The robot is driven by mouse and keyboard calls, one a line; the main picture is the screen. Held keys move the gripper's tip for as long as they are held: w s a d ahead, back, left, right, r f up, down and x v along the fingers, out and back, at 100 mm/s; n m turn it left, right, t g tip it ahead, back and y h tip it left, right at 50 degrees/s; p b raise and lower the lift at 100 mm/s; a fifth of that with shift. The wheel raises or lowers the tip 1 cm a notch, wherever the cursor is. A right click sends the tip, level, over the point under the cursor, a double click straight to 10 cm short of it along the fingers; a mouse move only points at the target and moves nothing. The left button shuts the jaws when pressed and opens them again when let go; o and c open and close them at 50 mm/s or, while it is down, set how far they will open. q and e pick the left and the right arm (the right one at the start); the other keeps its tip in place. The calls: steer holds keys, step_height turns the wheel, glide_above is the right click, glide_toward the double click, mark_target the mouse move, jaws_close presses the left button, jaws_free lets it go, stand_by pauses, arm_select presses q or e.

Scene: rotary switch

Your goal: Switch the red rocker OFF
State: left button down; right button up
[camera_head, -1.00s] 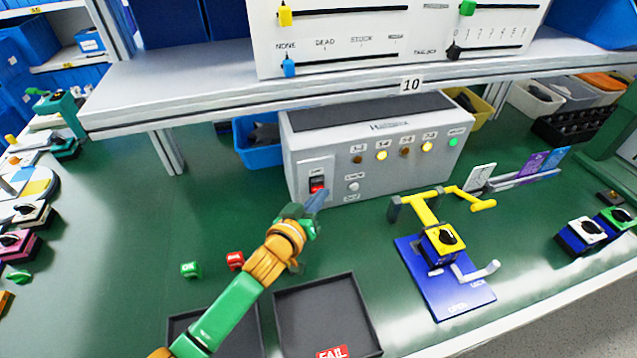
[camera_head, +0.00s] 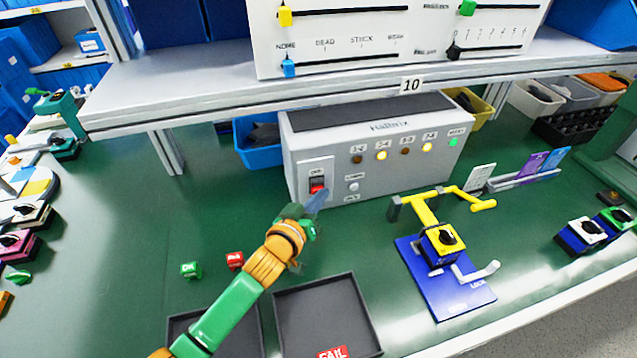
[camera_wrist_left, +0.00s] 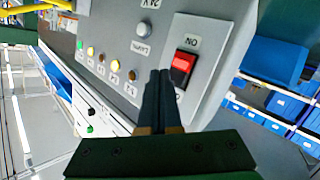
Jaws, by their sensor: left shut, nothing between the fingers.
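The red rocker (camera_head: 317,187) sits in a light plate at the left end of the grey box's (camera_head: 380,175) front face. In the left wrist view the rocker (camera_wrist_left: 182,68) shows a red part and a dark part, with an ON label beside it. My left gripper (camera_head: 318,200) is shut and empty, its fingertips just in front of the box below the rocker. In the left wrist view the closed fingertips (camera_wrist_left: 160,75) lie close beside the rocker; I cannot tell whether they touch it. My right gripper is not in view.
The box carries several lamps, with yellow ones (camera_head: 382,155) and a green one (camera_head: 453,142) lit. A white round button (camera_head: 353,186) is right of the rocker.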

arm_select(q)
steer(key=shift+w, duration=0.15)
stand_by(0.7)
steer(key=shift+w+a, duration=0.15)
steer(key=shift+w, duration=0.15)
steer(key=shift+w+a+r, duration=0.1)
steer(key=shift+w, duration=0.2)
stand_by(0.6)
steer(key=shift+s, duration=0.15)
steer(key=shift+s+d+p, duration=0.25)
steer(key=shift+s+p, duration=0.15)
steer(key=shift+s, duration=0.25)
steer(key=s, duration=0.1)
steer(key=s+d+p, duration=0.1)
steer(key=s, duration=0.1)
steer(key=s+f, duration=0.1)
steer(key=shift+s+d, duration=0.3)
steer(key=shift+s, duration=0.05)
